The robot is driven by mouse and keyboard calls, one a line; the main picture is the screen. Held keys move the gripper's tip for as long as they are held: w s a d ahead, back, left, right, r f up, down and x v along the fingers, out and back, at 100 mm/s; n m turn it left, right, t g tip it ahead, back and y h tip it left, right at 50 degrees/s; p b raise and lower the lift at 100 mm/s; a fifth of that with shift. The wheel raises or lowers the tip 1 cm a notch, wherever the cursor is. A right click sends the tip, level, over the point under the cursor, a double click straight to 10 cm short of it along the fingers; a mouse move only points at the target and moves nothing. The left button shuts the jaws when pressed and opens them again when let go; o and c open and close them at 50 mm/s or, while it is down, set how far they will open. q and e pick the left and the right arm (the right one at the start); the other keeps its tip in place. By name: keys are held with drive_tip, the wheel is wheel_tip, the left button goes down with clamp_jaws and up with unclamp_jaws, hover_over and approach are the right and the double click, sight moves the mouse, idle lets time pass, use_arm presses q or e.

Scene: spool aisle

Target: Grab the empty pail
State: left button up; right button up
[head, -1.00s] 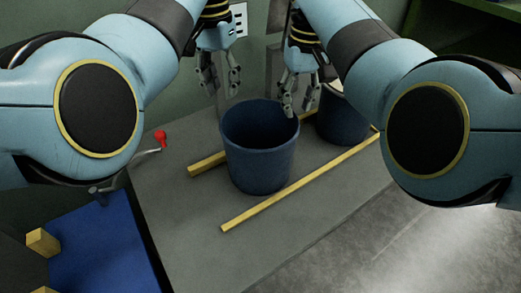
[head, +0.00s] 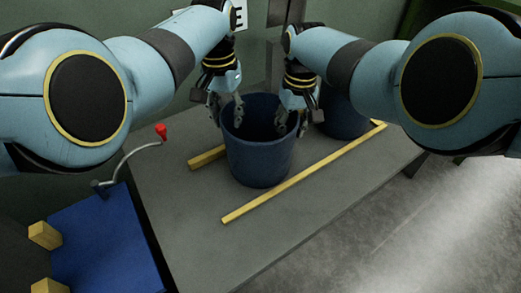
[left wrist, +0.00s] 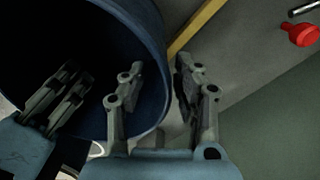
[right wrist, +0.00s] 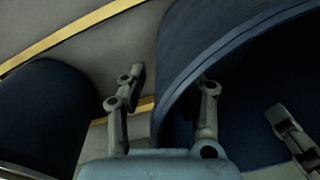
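The dark blue pail (head: 262,165) stands upright on the grey platform in the head view, and its visible inside looks empty. My left gripper (head: 226,112) is open at the pail's left rim. In the left wrist view its fingers (left wrist: 157,88) lie either side of the pail wall (left wrist: 148,35), one over the inside and one outside. My right gripper (head: 292,122) is open at the right rim. In the right wrist view its fingers (right wrist: 166,95) also straddle the wall (right wrist: 195,55). Neither gripper is visibly closed on the rim.
A second dark blue pail (head: 343,120) stands close behind on the right, its top hidden by my right arm. Yellow strips (head: 300,178) lie on the grey platform (head: 200,220). A red-knobbed crank (head: 161,131) and a blue panel (head: 105,250) are at left. The platform's front is clear.

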use_arm(q)
drive_tip(key=shift+f, duration=0.35)
use_arm(e)
drive_tip(key=shift+f, duration=0.4)
use_arm(q)
clamp_jaws()
use_arm(e)
clamp_jaws()
use_arm(q)
drive_tip(key=shift+d, duration=0.1)
